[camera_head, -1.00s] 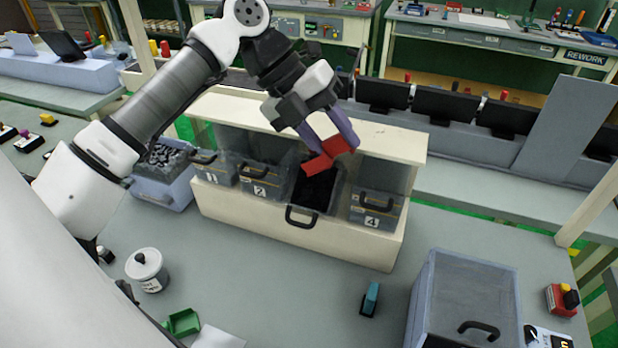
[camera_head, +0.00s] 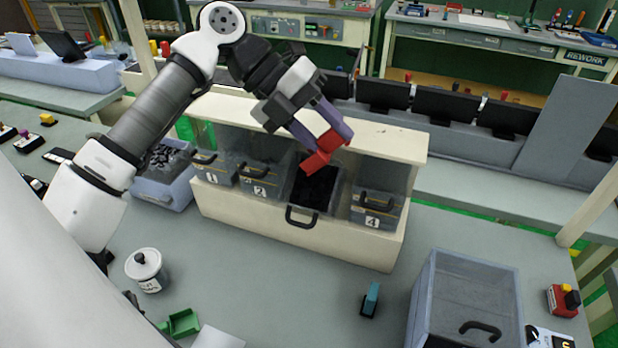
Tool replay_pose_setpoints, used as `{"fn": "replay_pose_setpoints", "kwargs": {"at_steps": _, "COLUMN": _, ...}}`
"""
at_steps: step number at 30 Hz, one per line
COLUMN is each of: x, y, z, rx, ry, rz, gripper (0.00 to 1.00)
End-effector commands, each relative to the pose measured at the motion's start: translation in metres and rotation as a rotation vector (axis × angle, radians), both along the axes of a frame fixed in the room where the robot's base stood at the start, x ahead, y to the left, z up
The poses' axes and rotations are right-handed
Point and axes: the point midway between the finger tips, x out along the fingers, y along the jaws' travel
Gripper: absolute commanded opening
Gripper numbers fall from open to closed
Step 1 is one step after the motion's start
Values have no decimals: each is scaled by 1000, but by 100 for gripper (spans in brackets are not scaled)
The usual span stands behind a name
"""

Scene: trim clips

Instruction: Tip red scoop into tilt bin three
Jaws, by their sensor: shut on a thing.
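My gripper (camera_head: 328,135) is shut on the red scoop (camera_head: 319,160), held above the open tilt bin. The scoop is tilted, with its lower end pointing down and left toward the bin. The tilt bin (camera_head: 303,215) between bins 2 and 4 is swung open toward the front, and dark contents show inside. Its number is not visible. I cannot tell whether anything is left in the scoop. Bin 1 (camera_head: 212,167), bin 2 (camera_head: 260,179) and bin 4 (camera_head: 376,210) look shut in the cream cabinet (camera_head: 290,237).
A blue-grey crate (camera_head: 163,190) of dark parts stands left of the cabinet. A lidded pot (camera_head: 147,270), a green scoop (camera_head: 181,323), a teal-topped block (camera_head: 370,299) and a large clear-topped box (camera_head: 463,300) stand in front. The middle of the bench front is clear.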

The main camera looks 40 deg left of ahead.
Motion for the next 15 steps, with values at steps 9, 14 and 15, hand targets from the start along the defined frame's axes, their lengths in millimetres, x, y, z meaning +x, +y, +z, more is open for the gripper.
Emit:
{"fn": "replay_pose_setpoints", "kwargs": {"at_steps": 9, "x": 0, "y": 2, "z": 0, "rx": -21, "ry": -6, "rz": 1, "gripper": 17}}
{"fn": "replay_pose_setpoints", "kwargs": {"at_steps": 14, "x": -2, "y": 8, "z": 0, "rx": -107, "ry": -34, "rz": 1, "gripper": 17}}
{"fn": "replay_pose_setpoints", "kwargs": {"at_steps": 15, "x": -3, "y": 9, "z": 1, "rx": -128, "ry": -42, "rz": 1, "gripper": 17}}
